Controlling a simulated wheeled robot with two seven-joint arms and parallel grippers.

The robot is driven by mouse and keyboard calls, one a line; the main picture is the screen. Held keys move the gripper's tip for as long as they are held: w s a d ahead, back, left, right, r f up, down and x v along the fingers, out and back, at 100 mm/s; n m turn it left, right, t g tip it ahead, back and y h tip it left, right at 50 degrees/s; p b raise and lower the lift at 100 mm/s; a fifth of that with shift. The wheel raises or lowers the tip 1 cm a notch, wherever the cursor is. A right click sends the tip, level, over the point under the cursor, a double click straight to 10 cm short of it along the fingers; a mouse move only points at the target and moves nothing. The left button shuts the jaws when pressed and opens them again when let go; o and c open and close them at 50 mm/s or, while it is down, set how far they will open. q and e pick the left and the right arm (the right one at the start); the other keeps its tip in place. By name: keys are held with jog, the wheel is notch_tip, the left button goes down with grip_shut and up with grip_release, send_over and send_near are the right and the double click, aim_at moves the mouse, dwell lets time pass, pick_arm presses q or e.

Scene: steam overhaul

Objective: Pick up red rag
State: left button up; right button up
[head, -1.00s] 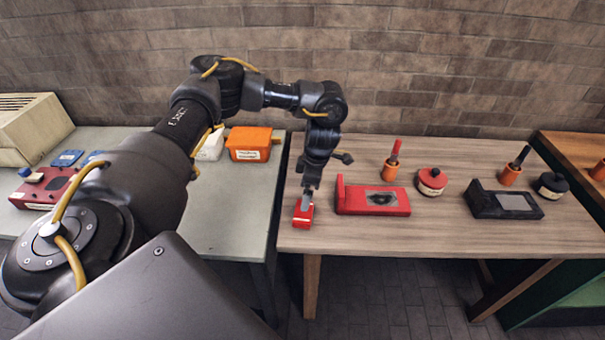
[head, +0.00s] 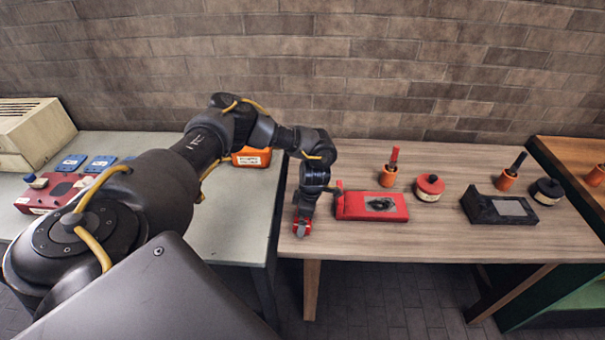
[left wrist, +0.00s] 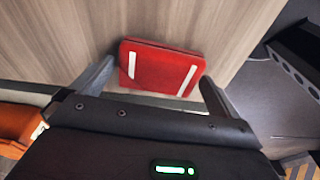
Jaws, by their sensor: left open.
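The red rag (left wrist: 160,68) is a flat, folded red pad with two white stripes. It lies on the wooden table near its front left edge. In the head view only bits of the rag (head: 296,229) show around the gripper. My left gripper (left wrist: 157,82) is open and points down at the rag, with one finger on each side of it in the left wrist view. Whether the fingers touch it, I cannot tell. In the head view my left gripper (head: 302,224) covers most of the rag. My right gripper is not in view.
A red tray-like block (head: 350,207) stands just right of the gripper. Farther right are a red round tin (head: 430,188), an orange pot (head: 388,177) and a black block (head: 482,207). An orange box (head: 251,157) sits on the grey table at left.

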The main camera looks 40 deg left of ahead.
pick_arm(q)
jog(key=c, duration=0.8)
